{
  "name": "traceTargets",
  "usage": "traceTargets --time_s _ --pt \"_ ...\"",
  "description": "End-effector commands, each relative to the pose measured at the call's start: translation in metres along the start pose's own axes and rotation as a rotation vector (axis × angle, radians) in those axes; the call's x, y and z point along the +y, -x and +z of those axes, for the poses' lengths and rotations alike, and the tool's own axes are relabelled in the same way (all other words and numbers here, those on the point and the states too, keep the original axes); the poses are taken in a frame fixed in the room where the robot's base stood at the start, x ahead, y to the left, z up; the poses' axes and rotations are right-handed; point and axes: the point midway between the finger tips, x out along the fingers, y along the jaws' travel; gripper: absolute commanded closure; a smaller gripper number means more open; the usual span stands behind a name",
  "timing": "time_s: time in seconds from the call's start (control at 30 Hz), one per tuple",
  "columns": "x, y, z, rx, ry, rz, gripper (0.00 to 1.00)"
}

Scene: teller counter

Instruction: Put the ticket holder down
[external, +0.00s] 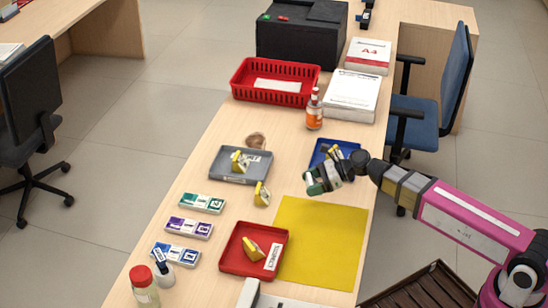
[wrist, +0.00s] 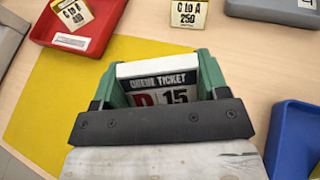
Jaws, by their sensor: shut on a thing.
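The ticket holder (wrist: 160,85) is a pale block with a "QUEUE TICKET" face showing a red letter and "15". My gripper (wrist: 162,88) is shut on it, with a green finger on each side. The gripper's black bar hides the holder's lower part in the wrist view. In the external view, my gripper (external: 322,182) is over the counter, between the blue tray (external: 346,144) and the yellow mat (external: 325,240). The holder is hard to make out there, and I cannot tell its height above the counter.
A yellow sign (external: 262,194) stands on the counter. The grey tray (external: 228,176) and red tray (external: 232,262) hold similar signs. An orange bottle (external: 314,112) and red basket (external: 240,84) stand farther back. Several coloured card blocks (external: 202,203) lie left. The yellow mat looks bare.

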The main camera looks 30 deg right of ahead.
Motion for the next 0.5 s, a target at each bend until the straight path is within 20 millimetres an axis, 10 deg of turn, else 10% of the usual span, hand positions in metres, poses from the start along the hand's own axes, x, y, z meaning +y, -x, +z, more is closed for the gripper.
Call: traceTargets --time_s 0.5 --pt "-0.044 -0.004 -0.036 0.001 0.0 0.001 0.56"
